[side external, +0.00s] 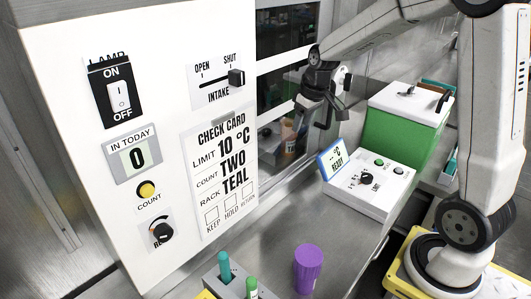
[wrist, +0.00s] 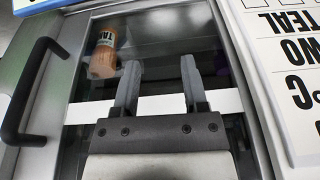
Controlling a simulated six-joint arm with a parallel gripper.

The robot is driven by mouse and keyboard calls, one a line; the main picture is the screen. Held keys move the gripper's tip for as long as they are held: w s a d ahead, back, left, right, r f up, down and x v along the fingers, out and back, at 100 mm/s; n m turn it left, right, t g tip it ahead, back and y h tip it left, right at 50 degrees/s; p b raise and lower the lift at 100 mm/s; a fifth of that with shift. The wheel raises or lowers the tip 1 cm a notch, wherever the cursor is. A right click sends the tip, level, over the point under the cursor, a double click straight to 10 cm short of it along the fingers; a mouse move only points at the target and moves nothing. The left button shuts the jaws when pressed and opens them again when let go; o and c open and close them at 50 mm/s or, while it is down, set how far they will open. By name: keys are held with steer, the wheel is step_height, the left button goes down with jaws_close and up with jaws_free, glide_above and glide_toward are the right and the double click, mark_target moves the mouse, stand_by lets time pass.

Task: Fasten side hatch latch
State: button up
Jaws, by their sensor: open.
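No latch can be made out for certain. A dark glazed hatch front (side external: 284,28) in a metal frame lies to the right of the white panel; it also shows in the wrist view (wrist: 215,60). A black bar handle (wrist: 14,118) is on the grey surface at the left of the wrist view. My gripper (side external: 312,118) is in front of the glazed front. In the wrist view my gripper (wrist: 160,64) has its fingers apart with nothing between them. They overlap a white band (wrist: 158,103); contact cannot be told.
An orange labelled cylinder (wrist: 102,54) shows behind the glass. The white panel (side external: 165,35) carries switches and a check card (side external: 222,165). A control box (side external: 372,185), green box (side external: 390,130), purple cup (side external: 308,265) and tube rack (side external: 236,286) stand on the bench. The bench middle (side external: 300,215) is bare.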

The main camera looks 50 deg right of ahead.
steer(key=w+d+r, duration=0.3)
steer(key=d+r, duration=0.2)
steer(key=d, duration=0.3)
step_height(320, 180, up, 4)
steer(key=t, duration=0.2)
glide_above(352, 75)
steer(key=s, duration=0.2)
steer(key=shift+d+r, duration=0.1)
steer(key=shift+d, duration=0.1)
steer(key=shift+x, duration=3.9)
steer(key=shift+s+a, duration=0.1)
steer(key=shift+s, duration=0.05)
jaws_close()
